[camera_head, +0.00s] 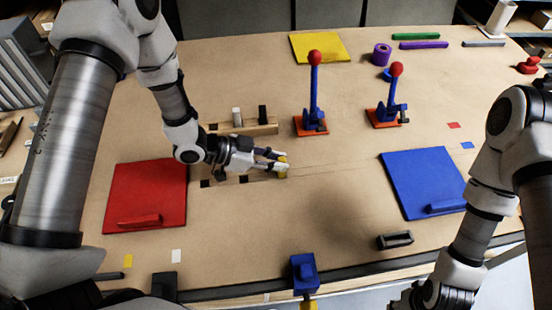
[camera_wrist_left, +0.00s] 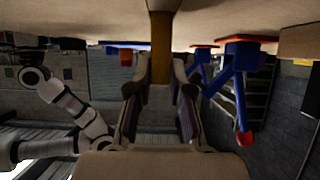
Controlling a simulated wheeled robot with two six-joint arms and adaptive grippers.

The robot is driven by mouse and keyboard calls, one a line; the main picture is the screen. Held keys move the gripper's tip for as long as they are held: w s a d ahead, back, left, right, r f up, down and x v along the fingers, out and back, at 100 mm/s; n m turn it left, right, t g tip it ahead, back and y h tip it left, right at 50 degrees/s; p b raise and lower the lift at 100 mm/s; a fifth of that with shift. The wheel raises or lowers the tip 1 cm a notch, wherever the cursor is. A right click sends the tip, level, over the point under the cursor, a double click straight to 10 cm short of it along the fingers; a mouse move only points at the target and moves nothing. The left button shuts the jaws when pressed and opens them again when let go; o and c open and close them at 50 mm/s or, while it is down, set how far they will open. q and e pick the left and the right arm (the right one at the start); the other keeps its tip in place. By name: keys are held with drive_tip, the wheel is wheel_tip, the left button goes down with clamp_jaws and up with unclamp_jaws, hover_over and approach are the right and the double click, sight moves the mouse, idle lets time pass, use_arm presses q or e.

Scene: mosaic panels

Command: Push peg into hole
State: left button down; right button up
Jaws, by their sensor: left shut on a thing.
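My left gripper (camera_head: 278,164) is low over the middle of the table, shut on a yellow peg (camera_head: 282,174). In the left wrist view, which is upside down, the yellow peg (camera_wrist_left: 160,45) stands between the fingers (camera_wrist_left: 160,95) and runs to the table surface. Whether its end is in a hole is hidden. Two dark square holes (camera_head: 243,179) (camera_head: 205,183) show in the tabletop to the left of the peg. A wooden block (camera_head: 262,129) behind the gripper holds a white peg (camera_head: 236,116) and a black peg (camera_head: 262,114). My right gripper (camera_head: 425,298) is at the bottom edge, partly cut off.
Two blue levers with red knobs (camera_head: 314,90) (camera_head: 396,95) stand behind and right of the gripper. A red panel (camera_head: 150,185) lies left, a blue panel (camera_head: 420,175) right, a yellow panel (camera_head: 318,46) at the back.

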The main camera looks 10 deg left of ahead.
use_arm(q)
drive_tip(key=shift+f+b, duration=0.55)
drive_tip(key=shift+f, duration=0.25)
drive_tip(key=c, duration=1)
unclamp_jaws()
drive_tip(key=v, duration=1.2)
